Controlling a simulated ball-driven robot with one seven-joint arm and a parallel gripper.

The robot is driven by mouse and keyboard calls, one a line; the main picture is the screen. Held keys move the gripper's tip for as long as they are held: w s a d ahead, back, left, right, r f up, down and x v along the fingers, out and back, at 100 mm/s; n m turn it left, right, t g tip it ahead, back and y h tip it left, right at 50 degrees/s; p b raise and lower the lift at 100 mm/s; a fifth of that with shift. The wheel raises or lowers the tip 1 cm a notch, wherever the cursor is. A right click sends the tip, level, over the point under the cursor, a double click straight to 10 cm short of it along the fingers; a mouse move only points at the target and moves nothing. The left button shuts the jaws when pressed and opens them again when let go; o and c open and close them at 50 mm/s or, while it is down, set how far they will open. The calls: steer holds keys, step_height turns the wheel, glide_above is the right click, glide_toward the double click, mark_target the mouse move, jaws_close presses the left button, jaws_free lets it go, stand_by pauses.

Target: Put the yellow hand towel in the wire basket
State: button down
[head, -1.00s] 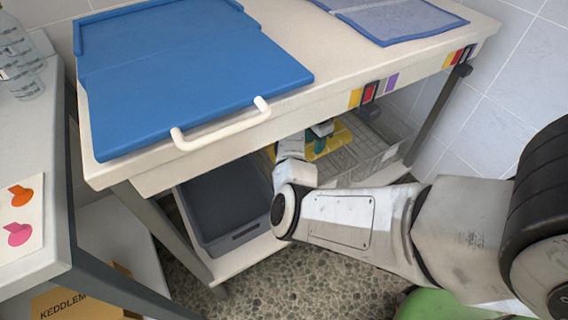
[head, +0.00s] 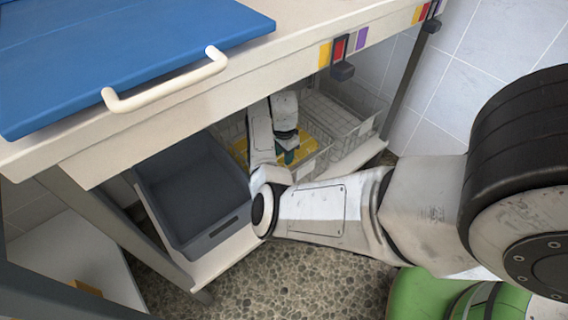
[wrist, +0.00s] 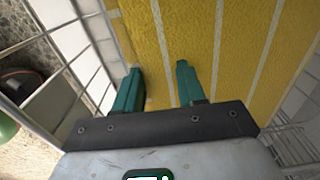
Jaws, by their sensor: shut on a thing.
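The yellow hand towel (head: 306,146) has pale stripes in the wrist view (wrist: 250,45). It lies within the left wire basket (head: 312,168) on the lower shelf, as far as I can tell. My gripper (head: 289,157) reaches down into that basket. Its teal fingers are shut on the towel, with yellow cloth showing between and around them in the wrist view (wrist: 158,67). The basket's wire wall stands close at the left of the fingers. My arm hides part of the towel and basket in the head view.
A second wire basket (head: 350,125) stands to the right, apparently empty. A dark grey bin (head: 229,228) is on the left of the shelf (head: 362,157). The tabletop edge (head: 160,130) overhangs the arm.

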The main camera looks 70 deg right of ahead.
step_height(320, 180, down, 4)
steer(key=shift+r+b, duration=0.25)
steer(key=shift+b, duration=0.4)
steer(key=shift+r, duration=0.1)
steer(key=c, duration=0.7)
jaws_free()
steer(key=shift+o, duration=0.2)
